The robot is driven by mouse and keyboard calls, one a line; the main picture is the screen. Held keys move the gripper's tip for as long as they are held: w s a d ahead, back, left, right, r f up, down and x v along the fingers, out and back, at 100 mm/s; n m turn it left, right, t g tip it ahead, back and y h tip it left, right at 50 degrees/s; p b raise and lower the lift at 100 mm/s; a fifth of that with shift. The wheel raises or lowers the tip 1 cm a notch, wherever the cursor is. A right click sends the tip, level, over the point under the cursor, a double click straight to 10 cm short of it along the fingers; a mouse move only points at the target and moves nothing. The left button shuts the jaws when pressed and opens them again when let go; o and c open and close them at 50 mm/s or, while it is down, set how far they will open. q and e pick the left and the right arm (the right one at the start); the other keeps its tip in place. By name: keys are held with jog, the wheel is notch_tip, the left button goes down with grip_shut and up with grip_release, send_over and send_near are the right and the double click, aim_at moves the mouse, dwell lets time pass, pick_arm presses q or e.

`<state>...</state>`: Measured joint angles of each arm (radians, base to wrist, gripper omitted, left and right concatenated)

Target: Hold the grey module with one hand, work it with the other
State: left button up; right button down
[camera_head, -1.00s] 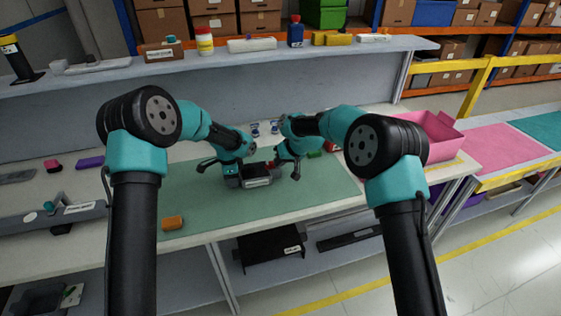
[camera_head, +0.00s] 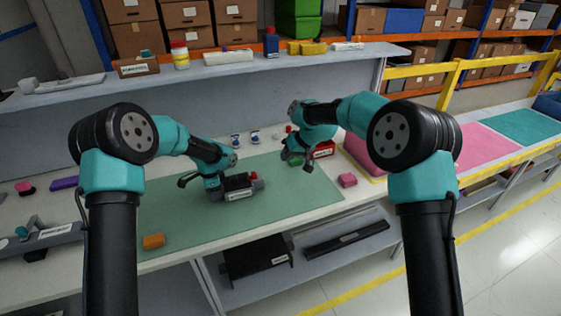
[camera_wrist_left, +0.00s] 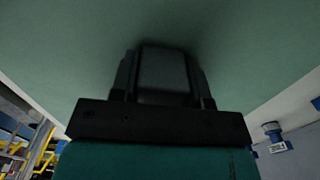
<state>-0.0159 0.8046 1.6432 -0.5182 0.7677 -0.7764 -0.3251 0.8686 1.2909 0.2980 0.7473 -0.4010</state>
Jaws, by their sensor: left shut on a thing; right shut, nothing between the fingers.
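The grey module (camera_head: 237,190) sits on the green mat (camera_head: 290,205), with a white label on its front and a red part at its right end. My left gripper (camera_head: 214,190) is shut on the module's left side. In the left wrist view the module (camera_wrist_left: 163,70) fills the space between the dark fingers, close against the green surface. My right gripper (camera_head: 308,166) is shut and empty. It is raised to the right of the module and behind it, apart from it, near the mat's back right corner.
A pink block (camera_head: 347,180) lies right of the mat, and a pink bin (camera_head: 362,152) stands behind it, partly hidden by my right arm. A red box (camera_head: 323,150) is by the right gripper. An orange block (camera_head: 153,241) lies at the mat's front left.

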dwell(0.4)
pick_arm(q)
jog(key=o, duration=1.3)
notch_tip(320, 180, up, 12)
jog(key=shift+r, duration=0.1)
